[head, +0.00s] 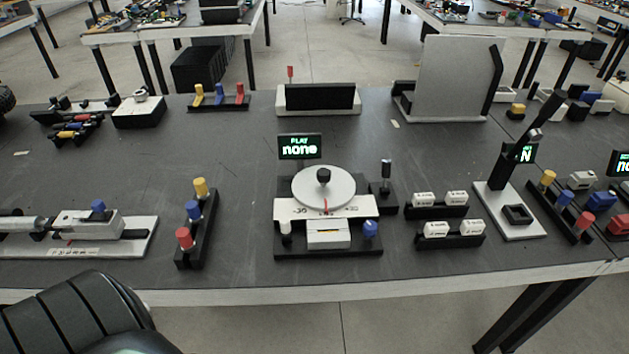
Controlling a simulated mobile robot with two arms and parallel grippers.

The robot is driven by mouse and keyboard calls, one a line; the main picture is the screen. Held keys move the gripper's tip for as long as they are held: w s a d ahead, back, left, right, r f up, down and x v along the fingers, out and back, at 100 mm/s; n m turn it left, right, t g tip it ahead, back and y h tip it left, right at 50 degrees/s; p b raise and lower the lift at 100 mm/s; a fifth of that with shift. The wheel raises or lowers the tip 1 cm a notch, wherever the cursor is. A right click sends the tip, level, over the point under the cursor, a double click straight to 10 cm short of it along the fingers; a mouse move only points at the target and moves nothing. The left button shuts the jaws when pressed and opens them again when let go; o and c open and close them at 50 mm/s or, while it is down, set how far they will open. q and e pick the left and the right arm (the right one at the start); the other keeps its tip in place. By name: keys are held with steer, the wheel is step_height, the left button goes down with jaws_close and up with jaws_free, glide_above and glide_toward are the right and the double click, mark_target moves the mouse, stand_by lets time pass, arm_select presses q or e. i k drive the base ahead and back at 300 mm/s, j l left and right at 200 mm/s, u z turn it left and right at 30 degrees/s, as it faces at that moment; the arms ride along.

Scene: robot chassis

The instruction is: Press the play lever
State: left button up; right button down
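A device with a round white dial (338,186) stands at the middle of the table near the front edge. An upright black lever (386,172) with a pale band stands on a small black base just right of the dial. The device also has a blue knob (370,229), a white knob (286,228) and a white block (328,235) at its front. No label marks which part is the play lever. Neither of my grippers shows in the head view, and nothing is seen touching the device.
A rack of coloured pegs (195,222) stands left of the device. White blocks in black racks (442,241) and a tall tilted lever unit (518,190) stand to the right. A black box (318,98) is behind. Bare table lies between them.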

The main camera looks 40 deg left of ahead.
mark_target(284, 220)
steer(key=u, duration=0.95)
